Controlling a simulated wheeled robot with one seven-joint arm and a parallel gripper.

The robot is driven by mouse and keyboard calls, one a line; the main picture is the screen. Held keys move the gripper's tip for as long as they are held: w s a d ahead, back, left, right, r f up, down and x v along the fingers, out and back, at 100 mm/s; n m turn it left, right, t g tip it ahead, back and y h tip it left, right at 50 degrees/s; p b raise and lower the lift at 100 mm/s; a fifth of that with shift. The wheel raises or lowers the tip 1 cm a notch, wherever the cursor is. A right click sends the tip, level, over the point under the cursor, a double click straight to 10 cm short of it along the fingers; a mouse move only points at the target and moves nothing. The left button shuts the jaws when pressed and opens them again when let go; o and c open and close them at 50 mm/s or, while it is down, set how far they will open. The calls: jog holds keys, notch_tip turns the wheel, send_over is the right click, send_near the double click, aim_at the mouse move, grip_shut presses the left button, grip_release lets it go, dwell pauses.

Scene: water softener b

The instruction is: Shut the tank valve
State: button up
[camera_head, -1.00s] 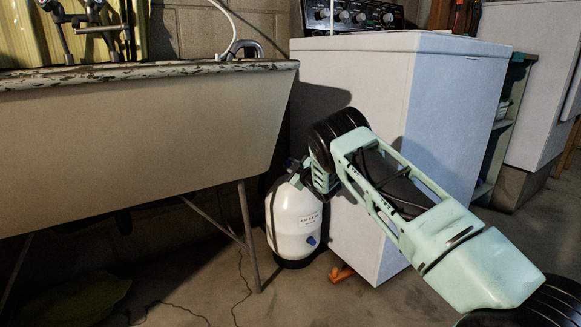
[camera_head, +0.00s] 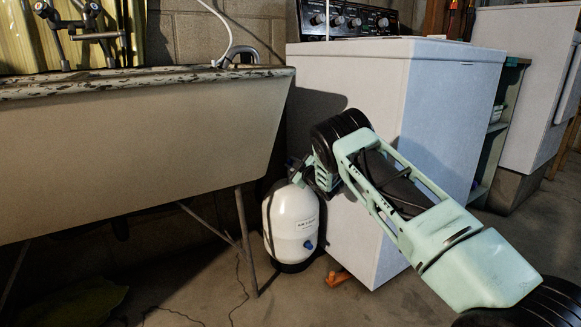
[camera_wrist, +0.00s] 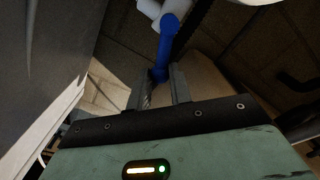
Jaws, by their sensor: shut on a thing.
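The white tank (camera_head: 292,218) stands upright on the floor between the sink and the white machine in the head view, with a label and a small blue fitting on its side. My gripper (camera_head: 299,172) is at the tank's top, where the dark wrist partly hides the valve. In the wrist view, the valve's blue lever (camera_wrist: 167,42) runs down from a white fitting (camera_wrist: 152,8) to between my fingertips (camera_wrist: 160,80). My gripper is shut on the lower end of this lever.
A sink (camera_head: 130,150) on thin metal legs (camera_head: 246,235) is left of the tank. A white machine (camera_head: 375,130) stands close to its right, beside my arm. An orange-brown block (camera_head: 338,278) lies at its foot. Open floor (camera_head: 200,300) lies in front.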

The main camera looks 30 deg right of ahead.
jog(key=shift+d+r, duration=0.1)
jog(key=shift+d, duration=0.05)
jog(key=shift+o, duration=0.2)
jog(key=shift+d+r, duration=0.15)
jog(key=shift+d, duration=0.65)
jog(key=o, duration=0.8)
jog(key=shift+o, duration=0.2)
jog(key=shift+a, duration=0.1)
jog(key=s+p, duration=0.6)
jog(key=s, duration=1.1)
jog(key=shift+s+d+p, duration=0.25)
jog(key=shift+d+p, duration=0.05)
